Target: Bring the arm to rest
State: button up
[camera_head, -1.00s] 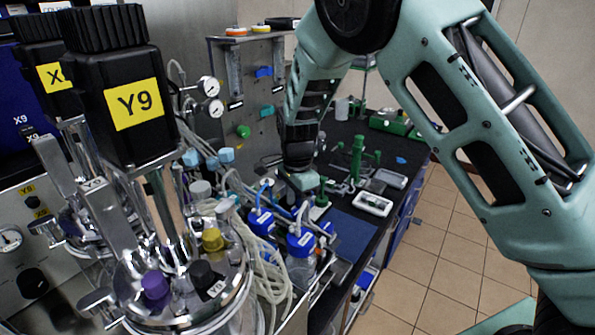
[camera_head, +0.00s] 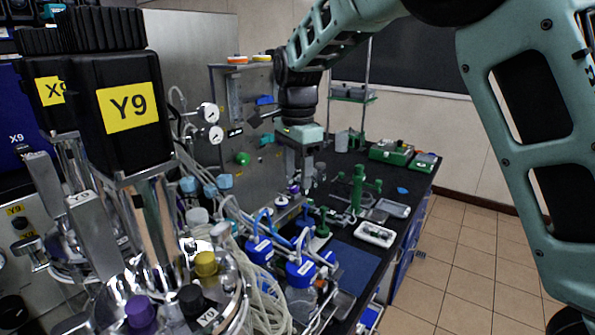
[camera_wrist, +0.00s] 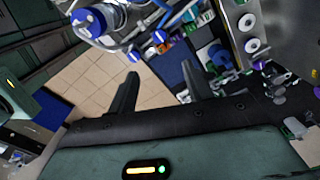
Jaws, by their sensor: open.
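My gripper (camera_head: 301,178) hangs from my raised arm above the black bench, pointing down, near the gauge panel. It also shows in the wrist view (camera_wrist: 158,88), where its two dark fingers stand apart with nothing between them. The fingers touch nothing that I can see. Parts of my arm cross the top and right of the head view.
Vessel Y9 (camera_head: 133,107) stands close at the left, with vessel X9 (camera_head: 50,90) behind it. Blue-capped bottles (camera_head: 300,268), a green stand (camera_head: 357,188) and a white tray (camera_head: 374,234) are on the bench (camera_head: 405,228). The tiled floor (camera_head: 450,270) at right is clear.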

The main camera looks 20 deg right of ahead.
dwell(0.3)
jog(key=s+a+f+n+b, duration=0.1)
jog(key=s+f+n, duration=0.2)
jog(key=s+n, duration=0.4)
jog(key=s+a+f+n+b, duration=0.2)
jog(key=s+f+n, duration=0.2)
jog(key=s+n, duration=0.4)
jog(key=s+a+f+n+b, duration=0.1)
jog(key=s+f+n, duration=0.3)
jog(key=s, duration=1.4)
jog(key=a+n, duration=0.1)
jog(key=n, duration=0.3)
jog(key=shift+a+f+y+b, duration=0.25)
jog(key=shift+y+b, duration=0.05)
jog(key=shift+b, duration=0.05)
